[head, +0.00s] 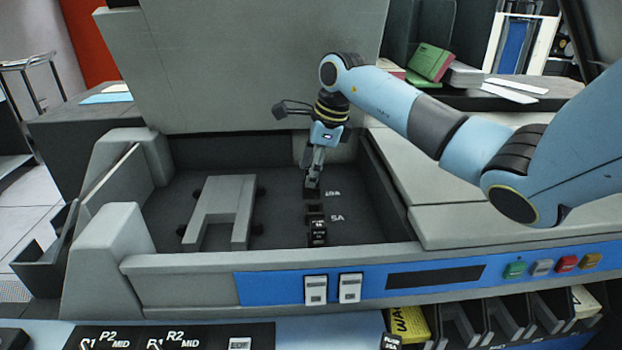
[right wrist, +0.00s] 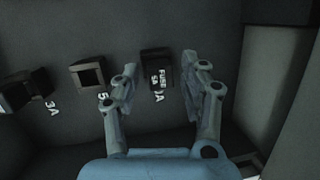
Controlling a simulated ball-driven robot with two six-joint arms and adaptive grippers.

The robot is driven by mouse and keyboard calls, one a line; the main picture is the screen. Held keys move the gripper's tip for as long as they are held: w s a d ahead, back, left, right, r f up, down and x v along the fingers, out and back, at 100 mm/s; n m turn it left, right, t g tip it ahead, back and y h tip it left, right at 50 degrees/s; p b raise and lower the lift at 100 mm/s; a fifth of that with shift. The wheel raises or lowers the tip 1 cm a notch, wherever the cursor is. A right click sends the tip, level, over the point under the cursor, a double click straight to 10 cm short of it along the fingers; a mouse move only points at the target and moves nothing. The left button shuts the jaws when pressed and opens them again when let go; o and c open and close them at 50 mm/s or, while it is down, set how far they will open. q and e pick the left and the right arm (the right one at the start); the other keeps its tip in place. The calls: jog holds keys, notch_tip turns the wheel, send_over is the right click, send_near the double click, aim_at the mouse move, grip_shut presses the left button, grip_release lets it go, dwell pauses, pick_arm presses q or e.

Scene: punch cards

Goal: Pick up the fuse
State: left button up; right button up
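In the right wrist view a small black fuse (right wrist: 157,70) marked "FUSE 5A" sits at the socket labelled 10A. In the head view the right gripper (head: 313,178) points down into the recess and largely hides this fuse. An empty socket (right wrist: 90,74) lies beside it at the 5A label. A second black fuse (head: 319,232) sits in the nearest socket, at the 3A label. My left gripper is not in view.
The recess has grey walls (head: 190,262) and a raised grey bracket (head: 222,205) left of the sockets. A grey lid (head: 250,60) stands behind. Another black fuse-like block (head: 391,342) shows at the bottom edge, near a yellow item (head: 409,323).

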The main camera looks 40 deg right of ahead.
jog(key=c, duration=0.8)
jog(key=shift+r, duration=0.1)
